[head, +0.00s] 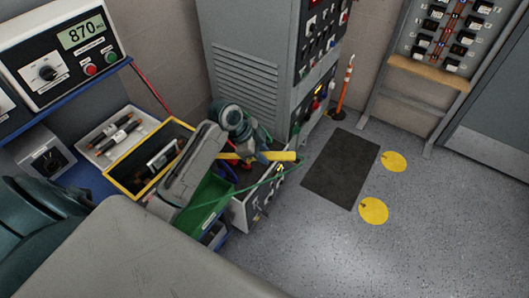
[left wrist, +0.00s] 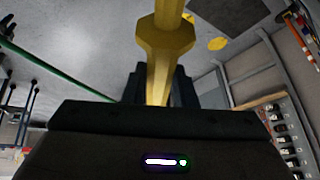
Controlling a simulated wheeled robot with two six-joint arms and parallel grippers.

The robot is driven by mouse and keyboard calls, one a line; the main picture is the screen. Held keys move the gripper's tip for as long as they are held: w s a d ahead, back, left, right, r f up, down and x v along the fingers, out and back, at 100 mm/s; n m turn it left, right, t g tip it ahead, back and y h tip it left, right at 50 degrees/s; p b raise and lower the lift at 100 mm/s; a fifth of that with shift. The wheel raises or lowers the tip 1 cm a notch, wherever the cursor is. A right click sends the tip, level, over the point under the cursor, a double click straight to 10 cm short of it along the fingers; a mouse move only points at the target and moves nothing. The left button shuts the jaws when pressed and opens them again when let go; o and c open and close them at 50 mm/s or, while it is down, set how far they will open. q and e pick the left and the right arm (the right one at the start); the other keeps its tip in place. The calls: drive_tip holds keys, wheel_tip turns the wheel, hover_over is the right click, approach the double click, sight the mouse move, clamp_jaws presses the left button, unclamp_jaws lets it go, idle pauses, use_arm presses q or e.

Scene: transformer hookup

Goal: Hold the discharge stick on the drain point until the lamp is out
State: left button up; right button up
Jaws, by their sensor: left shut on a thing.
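My left gripper (head: 246,152) is shut on the yellow discharge stick (head: 282,156) in the middle of the head view. In the left wrist view the yellow stick (left wrist: 165,45), with its wide collar, stands between the dark jaws (left wrist: 160,85). A green lead (head: 215,199) runs by the stick in the head view. The stick's tip is not clear there, and I see no contact with a drain point. A grey box with knobs (head: 262,207) sits below the stick, with a small yellowish light on it. I cannot tell which lamp or point is the task's. My right gripper is not in view.
A grey cabinet (head: 245,75) with a control panel stands behind. Left are a meter reading 870 (head: 82,36), a white tray (head: 100,150), a yellow-rimmed box (head: 120,160) and a green bin (head: 205,205). A dark mat (head: 341,167) and yellow discs (head: 373,210) lie on open floor.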

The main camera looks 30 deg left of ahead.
sight(283, 153)
use_arm(q)
drive_tip(key=shift+s+a, duration=0.15)
drive_tip(key=shift+a, duration=0.1)
idle(0.8)
drive_tip(key=shift+s+a, duration=0.1)
drive_tip(key=shift+a, duration=0.2)
idle(0.7)
idle(0.7)
drive_tip(key=shift+w+d+r+p, duration=0.1)
drive_tip(key=shift+w+d+p, duration=0.3)
drive_tip(key=shift+d, duration=0.45)
drive_tip(key=shift+w+d+r+p, duration=0.15)
drive_tip(key=shift+w+d, duration=0.2)
drive_tip(key=shift+d, duration=0.45)
drive_tip(key=shift+w+d+p, duration=0.15)
drive_tip(key=shift+w+d, duration=0.2)
drive_tip(key=shift+d, duration=0.45)
drive_tip(key=shift+w+d+r+p, duration=0.15)
drive_tip(key=shift+w+d, duration=0.2)
drive_tip(key=shift+d, duration=0.45)
drive_tip(key=shift+f, duration=0.1)
